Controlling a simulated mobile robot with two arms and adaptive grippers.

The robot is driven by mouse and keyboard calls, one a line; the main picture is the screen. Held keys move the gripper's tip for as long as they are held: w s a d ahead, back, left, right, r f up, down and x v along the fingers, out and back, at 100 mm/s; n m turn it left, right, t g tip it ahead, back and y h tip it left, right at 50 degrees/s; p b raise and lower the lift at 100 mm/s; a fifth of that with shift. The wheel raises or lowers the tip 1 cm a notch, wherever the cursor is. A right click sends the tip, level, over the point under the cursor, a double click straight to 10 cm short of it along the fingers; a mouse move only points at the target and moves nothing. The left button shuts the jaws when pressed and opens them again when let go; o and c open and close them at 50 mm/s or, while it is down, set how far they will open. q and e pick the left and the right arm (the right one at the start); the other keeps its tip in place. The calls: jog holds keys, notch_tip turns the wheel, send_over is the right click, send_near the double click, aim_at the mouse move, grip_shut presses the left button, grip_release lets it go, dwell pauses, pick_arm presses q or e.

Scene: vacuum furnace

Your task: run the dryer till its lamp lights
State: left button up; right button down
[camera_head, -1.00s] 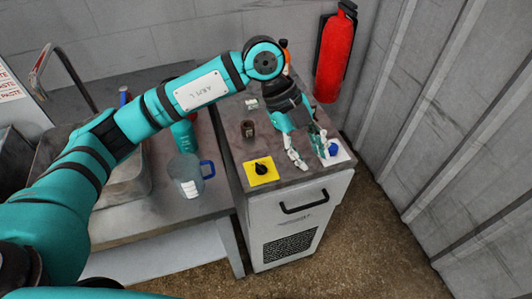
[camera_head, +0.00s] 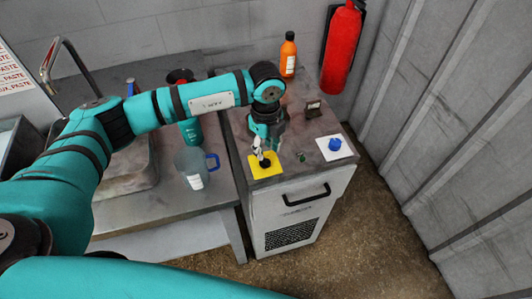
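The dryer appears to be the grey cabinet (camera_head: 300,208) with a black handle and a dark grille on its front. A black knob (camera_head: 265,163) sits on a yellow plate (camera_head: 270,170) at the front left of its top. A blue knob (camera_head: 335,144) sits on a white plate (camera_head: 344,153) at the right. A small dark green round part (camera_head: 301,156) between them may be the lamp; I see no glow on it. My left gripper (camera_head: 262,156) points down at the black knob and partly covers it. Whether its fingers grip the knob is unclear. My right gripper is out of view.
A small dark box (camera_head: 313,109) and an orange bottle (camera_head: 288,55) stand farther back on the top. A red extinguisher (camera_head: 341,48) hangs on the back wall. Corrugated wall bounds the right.

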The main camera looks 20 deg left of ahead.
aim_at(266, 160)
pick_arm(q)
jog(key=shift+f+p, duration=0.35)
jog(key=shift+f, duration=2.05)
grip_shut()
